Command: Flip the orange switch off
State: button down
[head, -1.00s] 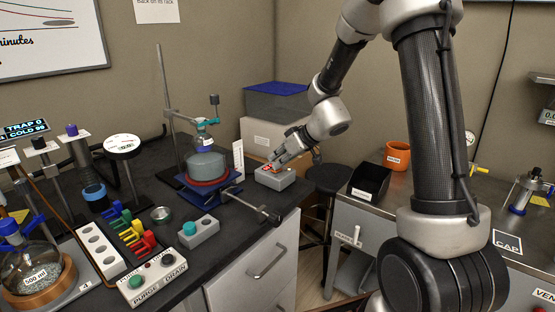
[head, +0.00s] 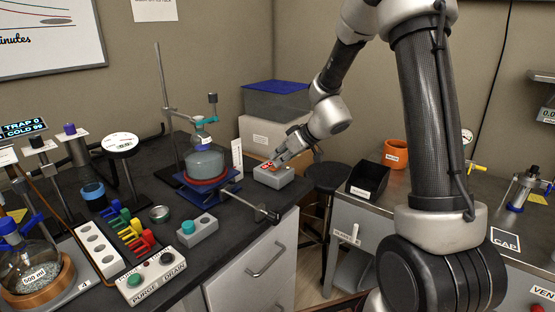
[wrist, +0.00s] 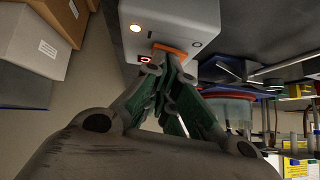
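The orange switch (wrist: 172,48) is a flat bar on the face of a pale grey box (wrist: 180,12) in the wrist view. In the head view the box (head: 273,179) sits at the right end of the dark bench. My gripper (wrist: 170,62) has its green-sided fingers drawn together, with the tips right at the switch and overlapping its lower edge. I cannot tell whether they touch it. In the head view my gripper (head: 275,162) is over the box top and partly hides the switch. A small red lit mark (wrist: 147,60) and a lit lamp (wrist: 135,28) show beside the switch.
A flask (head: 205,162) on a blue jack stand (head: 208,190) is close left of the box, with a white upright card (head: 237,158) between. Stacked boxes (head: 270,130) stand behind. A black stool (head: 327,178) is to the right, past the bench edge.

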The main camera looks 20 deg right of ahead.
jog(key=r, duration=0.4)
jog(key=shift+w+d+r, duration=0.1)
jog(key=shift+d+r, duration=0.25)
jog(key=v, duration=0.9)
jog(key=shift+s, duration=0.2)
